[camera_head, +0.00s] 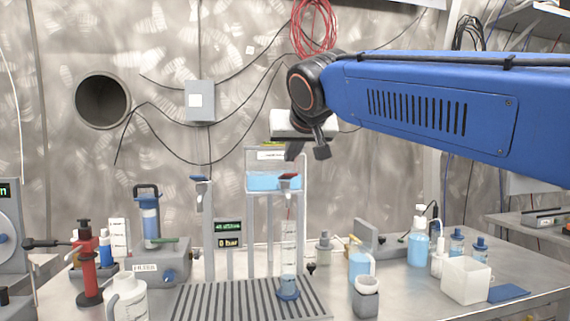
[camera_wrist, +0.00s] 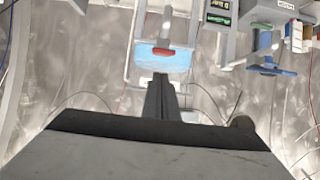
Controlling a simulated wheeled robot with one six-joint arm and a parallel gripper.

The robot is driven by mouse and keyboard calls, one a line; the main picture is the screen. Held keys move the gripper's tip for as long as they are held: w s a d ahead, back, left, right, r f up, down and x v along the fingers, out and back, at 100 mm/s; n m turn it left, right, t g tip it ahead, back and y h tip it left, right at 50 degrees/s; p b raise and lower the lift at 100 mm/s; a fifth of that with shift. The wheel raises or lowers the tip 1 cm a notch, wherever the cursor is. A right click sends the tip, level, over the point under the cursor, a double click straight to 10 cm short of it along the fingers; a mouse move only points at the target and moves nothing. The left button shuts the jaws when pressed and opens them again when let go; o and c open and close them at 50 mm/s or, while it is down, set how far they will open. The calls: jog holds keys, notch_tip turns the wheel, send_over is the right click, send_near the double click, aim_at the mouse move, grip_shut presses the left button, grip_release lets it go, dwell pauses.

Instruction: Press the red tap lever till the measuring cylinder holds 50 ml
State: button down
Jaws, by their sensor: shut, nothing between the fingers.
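The red tap lever (camera_head: 290,177) sits on the front of a stand, before a clear tank of blue liquid (camera_head: 262,181). In the wrist view the red lever (camera_wrist: 163,51) shows beyond my fingertips, against the blue tank. The tall clear measuring cylinder (camera_head: 289,245) stands upright on its blue foot below the lever; its liquid level is too small to read. My gripper (camera_head: 308,153) is above the red lever, apart from it in the picture. In the wrist view my gripper (camera_wrist: 160,90) is shut and empty.
A second tap with a blue lever (camera_head: 198,179) stands to the left. A green display (camera_head: 228,226) is between the taps. The cylinder stands on a slatted drip tray (camera_head: 230,300). Bottles, a red stand (camera_head: 87,262) and a white box (camera_head: 466,279) occupy the table sides.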

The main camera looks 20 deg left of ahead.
jog(key=v, duration=1)
jog(key=shift+r, duration=0.45)
jog(key=shift+w, duration=0.1)
dwell(0.8)
jog(key=d+f+m+g+h, duration=0.1)
jog(key=d+f+h, duration=0.1)
jog(key=d+f, duration=1.15)
jog(key=d+f+m+g+h, duration=0.1)
jog(key=d+f+m+h, duration=0.15)
jog(key=d+f, duration=1.1)
jog(key=s+d+f+m+g+h, duration=0.1)
jog(key=s+d+f+g, duration=0.1)
jog(key=s+d+f, duration=0.7)
jog(key=s+d+f+m+g+h, duration=0.1)
jog(key=s+d+f, duration=0.9)
jog(key=f, duration=0.5)
jog(key=shift+d+f+m+g, duration=0.15)
jog(key=shift+d+m+g, duration=0.2)
jog(key=shift+d+g, duration=0.05)
